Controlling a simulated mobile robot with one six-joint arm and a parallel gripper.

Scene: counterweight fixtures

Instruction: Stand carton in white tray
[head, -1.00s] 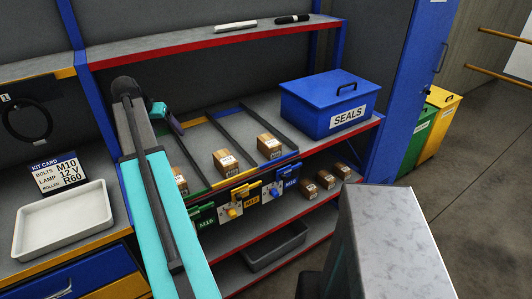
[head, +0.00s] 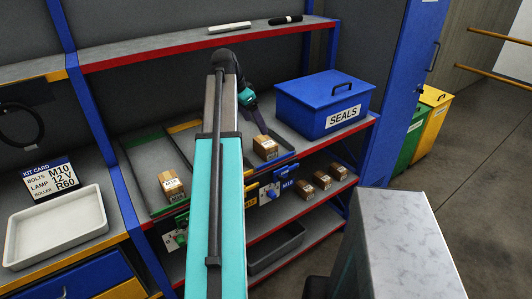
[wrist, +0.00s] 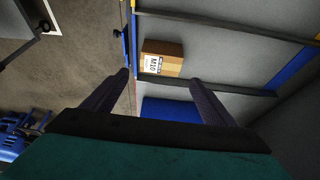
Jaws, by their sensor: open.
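The white tray (head: 22,250) sits on the left bench and looks empty. A brown carton (head: 265,147) stands in the right lane of the middle shelf; in the wrist view, its label reads M10 (wrist: 174,60). My gripper (head: 252,112) is open above the shelf, behind and left of that carton. In the wrist view, the carton lies just beyond and between my open fingertips (wrist: 160,77), with nothing held. Another carton (head: 172,185) stands in the left lane. My arm hides the lane between them.
A kit card (head: 50,180) behind the tray lists M10 bolts. A blue SEALS box (head: 325,103) stands right of the lanes. Several cartons (head: 322,180) lie on the lower shelf. The upper shelf (head: 190,42) overhangs the lanes. A blue upright (head: 112,165) separates tray and lanes.

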